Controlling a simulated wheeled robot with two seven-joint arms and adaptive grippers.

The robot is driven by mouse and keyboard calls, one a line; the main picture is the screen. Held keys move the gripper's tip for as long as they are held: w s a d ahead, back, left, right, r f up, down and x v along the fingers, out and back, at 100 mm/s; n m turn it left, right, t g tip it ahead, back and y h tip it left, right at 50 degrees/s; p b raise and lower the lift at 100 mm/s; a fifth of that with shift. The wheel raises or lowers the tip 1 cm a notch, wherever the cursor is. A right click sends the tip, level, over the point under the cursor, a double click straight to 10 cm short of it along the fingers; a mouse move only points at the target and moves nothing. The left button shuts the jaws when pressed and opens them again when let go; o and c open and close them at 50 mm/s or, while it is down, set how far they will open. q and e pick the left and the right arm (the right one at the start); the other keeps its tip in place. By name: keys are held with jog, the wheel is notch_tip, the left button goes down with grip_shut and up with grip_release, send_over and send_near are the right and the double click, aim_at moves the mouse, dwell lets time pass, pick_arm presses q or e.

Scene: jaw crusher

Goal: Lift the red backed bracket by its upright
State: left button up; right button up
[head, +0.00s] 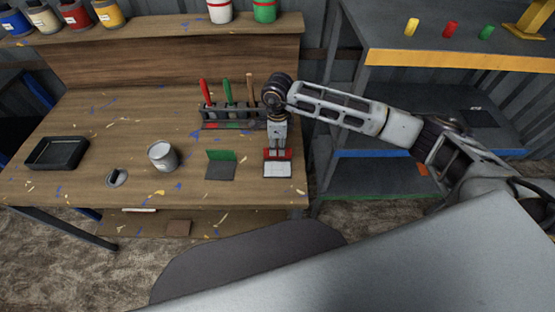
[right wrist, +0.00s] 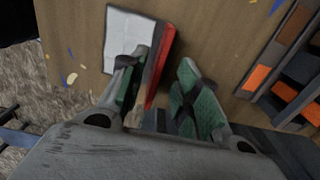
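The red backed bracket (head: 278,169) stands near the right front of the wooden bench, with a pale flat base toward the front and a red upright behind it. My right gripper (head: 277,148) is over the bracket, pointing down at its upright. In the right wrist view the bracket's white base (right wrist: 128,38) and red upright (right wrist: 161,56) show. The fingers of my right gripper (right wrist: 160,80) are apart, with the upright's edge between them; contact cannot be told. A green backed bracket (head: 221,165) stands just left. My left gripper is not in view.
A tool rack (head: 228,124) with red, green and wooden handles stands behind the bracket. A grey cup (head: 162,155), a small grey item (head: 116,177) and a black tray (head: 57,153) lie left. A shelf unit (head: 375,168) stands right of the bench.

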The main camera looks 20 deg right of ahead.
aim_at(277, 158)
jog(key=shift+s+f+p, duration=0.15)
jog(key=shift+f+p, duration=0.15)
jog(key=shift+f, duration=1.75)
grip_shut()
